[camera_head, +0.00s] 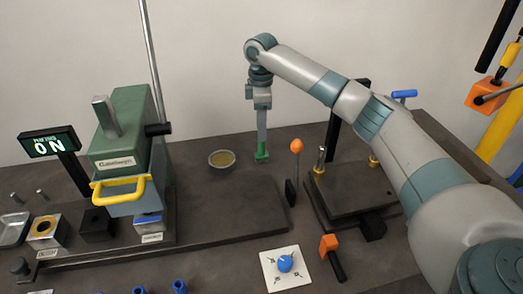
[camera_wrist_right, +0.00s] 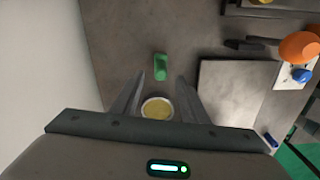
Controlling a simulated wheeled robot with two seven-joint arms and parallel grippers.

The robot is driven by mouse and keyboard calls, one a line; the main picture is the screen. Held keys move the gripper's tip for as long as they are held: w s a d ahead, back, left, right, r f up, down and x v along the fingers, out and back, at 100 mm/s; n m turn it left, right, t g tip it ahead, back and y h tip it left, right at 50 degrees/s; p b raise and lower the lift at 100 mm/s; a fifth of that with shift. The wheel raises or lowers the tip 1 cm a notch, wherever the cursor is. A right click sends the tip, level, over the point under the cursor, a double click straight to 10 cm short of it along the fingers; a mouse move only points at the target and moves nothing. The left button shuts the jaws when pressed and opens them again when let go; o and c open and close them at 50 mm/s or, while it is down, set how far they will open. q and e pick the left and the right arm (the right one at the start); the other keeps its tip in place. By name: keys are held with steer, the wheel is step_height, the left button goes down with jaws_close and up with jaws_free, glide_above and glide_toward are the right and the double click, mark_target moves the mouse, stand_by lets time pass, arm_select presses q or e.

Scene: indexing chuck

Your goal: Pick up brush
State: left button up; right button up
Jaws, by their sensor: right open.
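A small green upright piece, which looks like the brush (camera_head: 261,152), stands at the back of the table, right of a small bowl. My right gripper (camera_head: 262,138) hangs pointing down directly over it and overlaps it in the head view. In the right wrist view, the green piece (camera_wrist_right: 160,67) shows ahead of the gap between the two spread fingers of my right gripper (camera_wrist_right: 160,92). My left gripper is not in view.
The bowl (camera_head: 222,159) with yellowish contents stands just left of the green piece. A green press (camera_head: 120,150) with a yellow handle stands at left. An orange-knobbed lever (camera_head: 297,146) and a dark plate fixture (camera_head: 350,188) are to the right. A blue dial (camera_head: 285,262) is in front.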

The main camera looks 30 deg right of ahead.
mark_target(262, 146)
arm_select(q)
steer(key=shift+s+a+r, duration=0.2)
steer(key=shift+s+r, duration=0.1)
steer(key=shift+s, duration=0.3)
arm_select(e)
steer(key=shift+f, duration=1.45)
arm_select(q)
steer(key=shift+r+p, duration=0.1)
steer(key=shift+p, duration=0.2)
arm_select(e)
steer(key=shift+s+f+p, duration=0.1)
steer(key=shift+f+p, duration=0.4)
steer(key=shift+f, duration=0.15)
step_height(262, 146, down, 3)
steer(key=shift+f+p, duration=0.1)
steer(key=shift+p, duration=0.5)
steer(key=shift+f, duration=0.35)
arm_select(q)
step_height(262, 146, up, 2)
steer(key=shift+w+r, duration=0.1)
arm_select(e)
steer(key=c, duration=1)
